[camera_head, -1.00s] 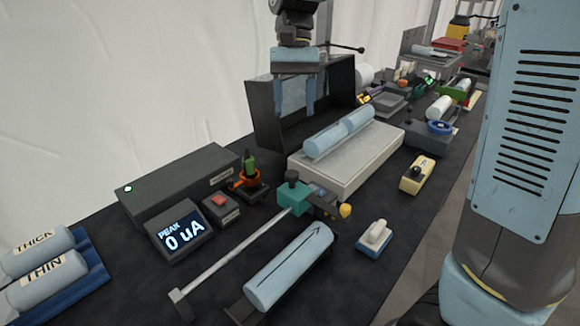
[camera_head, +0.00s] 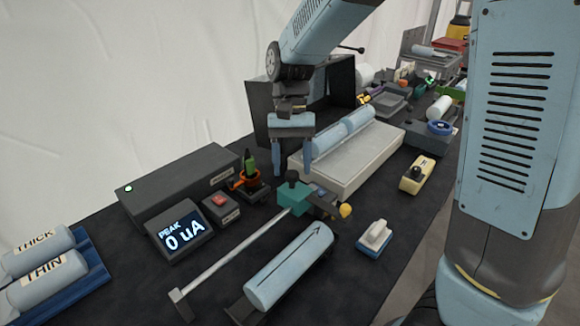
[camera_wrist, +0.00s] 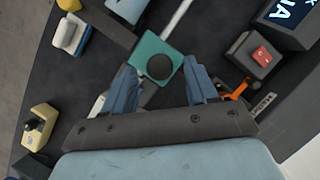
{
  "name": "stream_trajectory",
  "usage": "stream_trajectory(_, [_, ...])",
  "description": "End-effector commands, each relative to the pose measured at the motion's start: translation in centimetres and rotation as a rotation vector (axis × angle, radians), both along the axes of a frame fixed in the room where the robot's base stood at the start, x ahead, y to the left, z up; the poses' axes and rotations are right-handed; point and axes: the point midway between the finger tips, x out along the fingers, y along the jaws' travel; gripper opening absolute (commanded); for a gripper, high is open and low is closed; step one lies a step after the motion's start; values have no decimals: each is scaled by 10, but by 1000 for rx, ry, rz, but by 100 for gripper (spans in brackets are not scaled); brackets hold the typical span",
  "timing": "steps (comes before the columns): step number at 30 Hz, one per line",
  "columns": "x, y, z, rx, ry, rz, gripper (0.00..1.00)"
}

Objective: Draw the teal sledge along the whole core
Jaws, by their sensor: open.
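The teal sledge (camera_head: 294,198) with a dark round knob on top sits at the far end of a pale straight rail (camera_head: 232,252). A light blue core (camera_head: 287,267) with a dark arrow along it lies beside the rail in a dark cradle. My gripper (camera_head: 293,172) is open and empty above and slightly behind the sledge. In the wrist view the sledge (camera_wrist: 147,52) lies just beyond and between my open fingertips (camera_wrist: 163,80), with the knob between them in the picture. I see no contact.
A display (camera_head: 182,232) reads "PEAK 0 uA", beside a red-button box (camera_head: 221,206). An orange-and-green tool (camera_head: 249,178) stands left of the sledge. A white slab (camera_head: 355,168) with pale cylinders lies behind. A white-handled block (camera_head: 374,238) sits to the right.

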Motion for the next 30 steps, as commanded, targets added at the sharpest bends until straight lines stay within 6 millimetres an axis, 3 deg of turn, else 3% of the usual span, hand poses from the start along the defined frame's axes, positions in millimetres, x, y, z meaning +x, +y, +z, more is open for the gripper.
stream_trajectory(6, [-5,0,-11,-1,0,1,58])
stream_trajectory(14, [-5,-1,-12,0,0,0,58])
stream_trajectory(30, [-4,-1,-11,0,0,-1,7])
